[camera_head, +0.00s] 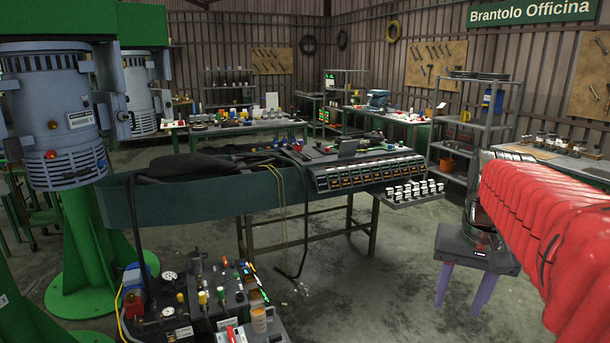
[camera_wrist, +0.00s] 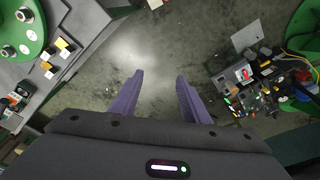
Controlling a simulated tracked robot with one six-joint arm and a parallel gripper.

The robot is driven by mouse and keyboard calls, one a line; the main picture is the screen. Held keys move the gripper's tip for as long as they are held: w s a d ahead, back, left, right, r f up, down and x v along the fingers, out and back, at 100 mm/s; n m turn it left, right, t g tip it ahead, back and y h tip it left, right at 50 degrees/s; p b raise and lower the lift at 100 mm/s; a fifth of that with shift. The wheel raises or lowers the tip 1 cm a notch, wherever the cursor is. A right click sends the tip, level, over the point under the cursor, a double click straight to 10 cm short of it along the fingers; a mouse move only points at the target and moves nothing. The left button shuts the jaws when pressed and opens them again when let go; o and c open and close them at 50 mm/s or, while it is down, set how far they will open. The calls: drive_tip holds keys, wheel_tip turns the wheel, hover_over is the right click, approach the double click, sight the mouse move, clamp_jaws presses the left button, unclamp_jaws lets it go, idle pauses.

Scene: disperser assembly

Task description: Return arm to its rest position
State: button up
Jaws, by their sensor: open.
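My gripper (camera_head: 458,308) is at the right in the head view, at the end of my red-sleeved arm, which reaches in from the right edge. Its two purple fingers point down over the concrete floor, in front of and right of the middle bench. In the wrist view my gripper (camera_wrist: 160,75) has its fingers well apart, with only bare floor between them. It is open and empty and touches nothing that I can see.
A long dark green bench (camera_head: 170,207) with control panels stands in the middle. A low table of valves and gauges (camera_head: 200,300) is at the lower left, near a green-based machine with a blue-grey motor (camera_head: 55,125). Grey shelves (camera_head: 480,130) stand behind. Floor (camera_head: 380,290) below my gripper is clear.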

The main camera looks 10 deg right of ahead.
drive_tip(key=s+a+f+n+t, duration=0.1)
drive_tip(key=s+a+f+n, duration=0.1)
drive_tip(key=a, duration=0.5)
drive_tip(key=s+a+f+n+t, duration=0.1)
drive_tip(key=s+a+f+n, duration=0.1)
drive_tip(key=a, duration=0.5)
drive_tip(key=s+a+f+n+t, duration=0.2)
drive_tip(key=s+a+f, duration=0.1)
drive_tip(key=a, duration=0.4)
drive_tip(key=shift+s+n+y, duration=0.4)
drive_tip(key=shift+s, duration=0.15)
drive_tip(key=shift+a, duration=0.1)
